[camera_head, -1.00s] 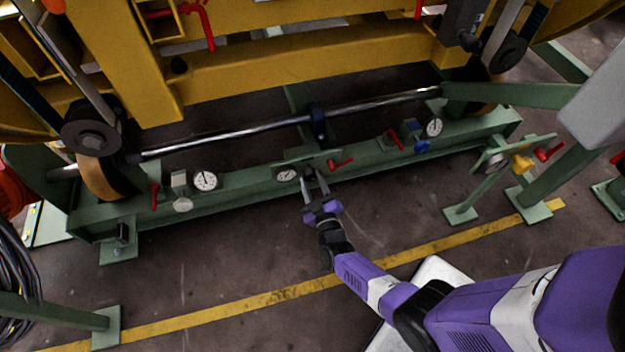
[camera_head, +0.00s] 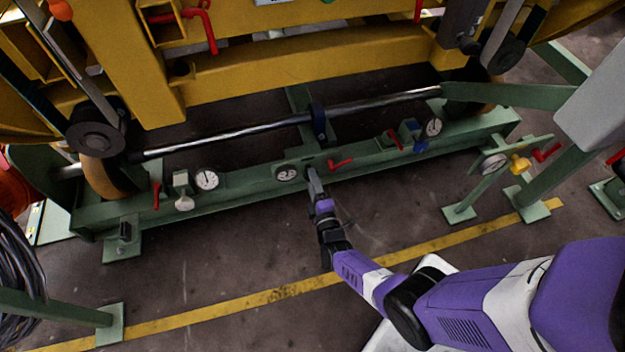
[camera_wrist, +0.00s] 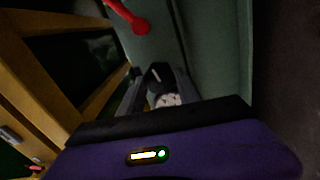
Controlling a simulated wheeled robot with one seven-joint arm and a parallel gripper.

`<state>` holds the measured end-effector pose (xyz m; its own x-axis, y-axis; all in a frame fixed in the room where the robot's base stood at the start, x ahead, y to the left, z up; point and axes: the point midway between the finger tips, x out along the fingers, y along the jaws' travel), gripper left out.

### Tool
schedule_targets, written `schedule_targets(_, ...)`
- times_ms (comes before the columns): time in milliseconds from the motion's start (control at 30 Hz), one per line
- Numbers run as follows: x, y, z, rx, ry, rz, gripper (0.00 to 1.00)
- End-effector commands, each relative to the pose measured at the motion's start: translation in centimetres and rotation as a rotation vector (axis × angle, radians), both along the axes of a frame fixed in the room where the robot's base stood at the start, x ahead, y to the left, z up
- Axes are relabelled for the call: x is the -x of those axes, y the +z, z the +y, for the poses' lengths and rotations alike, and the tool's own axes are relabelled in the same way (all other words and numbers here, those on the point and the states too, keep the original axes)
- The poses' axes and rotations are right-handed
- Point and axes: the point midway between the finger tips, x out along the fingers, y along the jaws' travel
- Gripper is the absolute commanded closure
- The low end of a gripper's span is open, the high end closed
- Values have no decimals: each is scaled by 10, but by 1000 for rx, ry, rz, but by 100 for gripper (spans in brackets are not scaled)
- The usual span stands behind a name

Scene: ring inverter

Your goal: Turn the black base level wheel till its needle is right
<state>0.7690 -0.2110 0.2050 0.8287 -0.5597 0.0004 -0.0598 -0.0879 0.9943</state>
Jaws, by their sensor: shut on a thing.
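My gripper (camera_head: 312,176) is at the front face of the green base beam, just right of a small round gauge (camera_head: 287,174). Its jaws are shut on the black base level wheel, which the fingers mostly hide in the head view. In the wrist view, the fingers (camera_wrist: 158,84) close around a dark part with a short white mark, the wheel (camera_wrist: 155,74). A white dial face (camera_wrist: 168,99) shows partly between the fingers. The gauge's needle is too small to read in the head view.
A red lever (camera_head: 341,164) sits close right of my gripper; it also shows in the wrist view (camera_wrist: 140,26). Another white gauge (camera_head: 207,180) and a red handle (camera_head: 156,196) are left along the green beam (camera_head: 245,187).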

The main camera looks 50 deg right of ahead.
Motion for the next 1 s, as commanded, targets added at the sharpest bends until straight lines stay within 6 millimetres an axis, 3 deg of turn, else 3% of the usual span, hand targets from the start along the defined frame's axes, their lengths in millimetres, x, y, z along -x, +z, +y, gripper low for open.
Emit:
schedule_targets(600, 1, -2, 1, 476, 1, 325, 100)
schedule_targets(1000, 1, -2, 1, 681, 3, 463, 100)
